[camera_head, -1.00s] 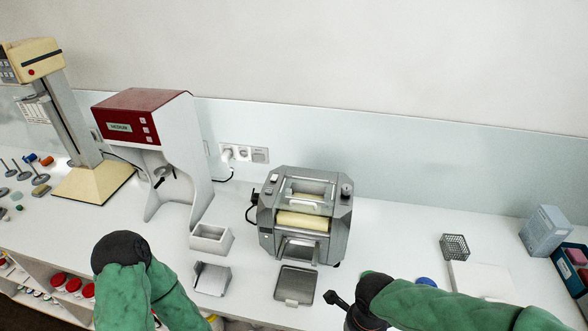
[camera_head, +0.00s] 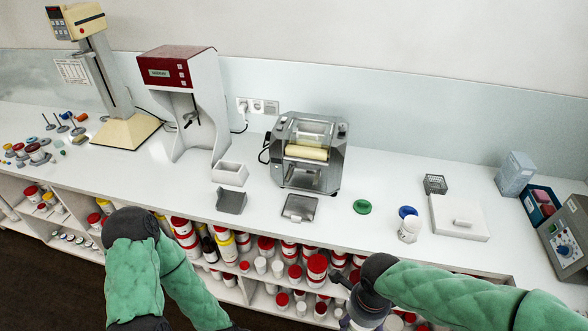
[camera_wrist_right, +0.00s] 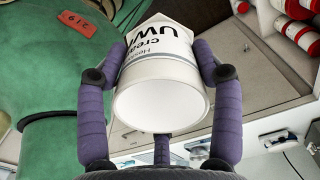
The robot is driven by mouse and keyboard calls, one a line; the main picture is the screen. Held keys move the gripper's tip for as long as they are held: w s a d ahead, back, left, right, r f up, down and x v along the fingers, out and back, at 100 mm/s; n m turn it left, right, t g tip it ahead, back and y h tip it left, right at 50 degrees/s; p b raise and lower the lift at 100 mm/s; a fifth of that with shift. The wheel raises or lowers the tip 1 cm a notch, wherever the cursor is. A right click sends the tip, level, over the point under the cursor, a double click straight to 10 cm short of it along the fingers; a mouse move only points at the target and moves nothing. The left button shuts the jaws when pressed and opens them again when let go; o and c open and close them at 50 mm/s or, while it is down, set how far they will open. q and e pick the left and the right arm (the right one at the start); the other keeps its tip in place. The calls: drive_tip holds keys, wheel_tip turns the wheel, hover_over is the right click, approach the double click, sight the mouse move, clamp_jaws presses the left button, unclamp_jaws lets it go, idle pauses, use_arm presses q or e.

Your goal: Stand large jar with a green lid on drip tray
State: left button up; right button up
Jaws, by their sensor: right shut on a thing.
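My right gripper (camera_wrist_right: 160,62) is shut around a large white jar (camera_wrist_right: 160,90) with black print. The jar's round white end faces the wrist camera, and no lid shows on it. In the head view my right gripper (camera_head: 366,302) is low, in front of the shelves, and mostly hides the jar. A green lid (camera_head: 361,207) lies alone on the worktop. A flat grey tray (camera_head: 300,208) in front of the roller mill may be the drip tray; nothing stands on it. My left gripper is out of view.
The roller mill (camera_head: 309,153) stands behind the tray. A grey angled holder (camera_head: 231,200) and white box (camera_head: 230,173) are to its left. A small white jar (camera_head: 410,229), blue lid (camera_head: 408,212) and white slab (camera_head: 459,217) are to the right. Shelves below hold several jars.

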drive_tip(key=shift+s+f, duration=0.15)
drive_tip(key=shift+s, duration=0.1)
drive_tip(key=shift+n, duration=0.4)
drive_tip(key=shift+w+f+n+b, duration=0.25)
drive_tip(key=shift+w, duration=0.3)
drive_tip(key=shift+w+f+n+b, duration=0.2)
drive_tip(key=shift+w+f+n, duration=0.05)
drive_tip(key=shift+w, duration=0.25)
drive_tip(key=shift+w+d+f+n+b, duration=0.1)
drive_tip(key=shift+w+f+n+b, duration=0.4)
drive_tip(key=shift+n, duration=0.5)
use_arm(q)
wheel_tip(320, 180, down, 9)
drive_tip(key=b, duration=0.7)
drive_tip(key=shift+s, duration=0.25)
use_arm(e)
drive_tip(key=w+d+f+n, duration=0.2)
drive_tip(key=w+f+n, duration=1.1)
drive_tip(key=n, duration=0.4)
drive_tip(key=shift+w+d+f, duration=0.2)
drive_tip(key=shift+w+f, duration=0.05)
drive_tip(key=shift+f, duration=0.45)
